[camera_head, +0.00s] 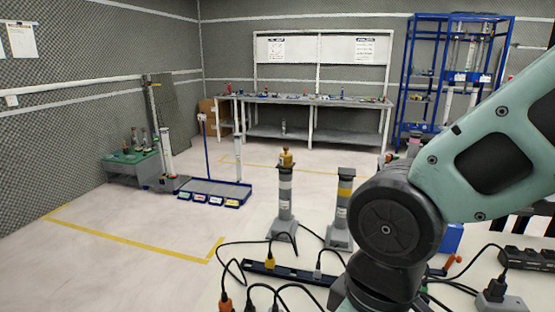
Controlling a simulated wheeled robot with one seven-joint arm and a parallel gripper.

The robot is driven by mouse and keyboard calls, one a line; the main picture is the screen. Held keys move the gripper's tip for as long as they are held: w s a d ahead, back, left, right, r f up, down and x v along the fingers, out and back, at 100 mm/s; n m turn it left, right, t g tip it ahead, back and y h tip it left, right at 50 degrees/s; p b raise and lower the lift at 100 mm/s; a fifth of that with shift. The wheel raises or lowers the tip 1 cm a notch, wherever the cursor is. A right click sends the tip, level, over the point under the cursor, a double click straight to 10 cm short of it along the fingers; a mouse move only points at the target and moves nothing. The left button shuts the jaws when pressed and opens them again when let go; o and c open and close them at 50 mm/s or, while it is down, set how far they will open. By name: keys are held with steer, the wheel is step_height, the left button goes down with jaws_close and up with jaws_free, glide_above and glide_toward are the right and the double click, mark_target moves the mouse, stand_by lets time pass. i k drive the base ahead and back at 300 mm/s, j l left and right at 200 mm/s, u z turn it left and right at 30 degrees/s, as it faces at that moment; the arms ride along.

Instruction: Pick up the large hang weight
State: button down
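A brass-coloured weight-like piece (286,158) with a small knob on top sits on a grey and white post (285,192) near the middle of the view. I cannot tell whether it is the large hang weight. A second grey post (341,208) with a yellow band and a flat dark top stands to its right, nearer my arm. Small upright objects on the green box (131,160) at the left are too small to identify. My arm fills the right side, and my gripper is out of view.
Black cables and a power strip (290,271) lie on the white surface in front. A blue tray (205,190) with small bins stands on the floor. A long workbench (310,101) and blue rack (410,90) are at the back. Floor at left is clear.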

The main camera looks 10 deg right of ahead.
mark_target(286, 158)
steer(key=i+j, duration=0.15)
steer(key=j, duration=0.25)
steer(key=i+j, duration=0.15)
steer(key=j, duration=0.3)
steer(key=i+j, duration=0.1)
steer(key=j, duration=0.3)
steer(key=i+j, duration=0.15)
steer(key=j, duration=0.25)
steer(key=i+j, duration=0.15)
steer(key=j, duration=0.25)
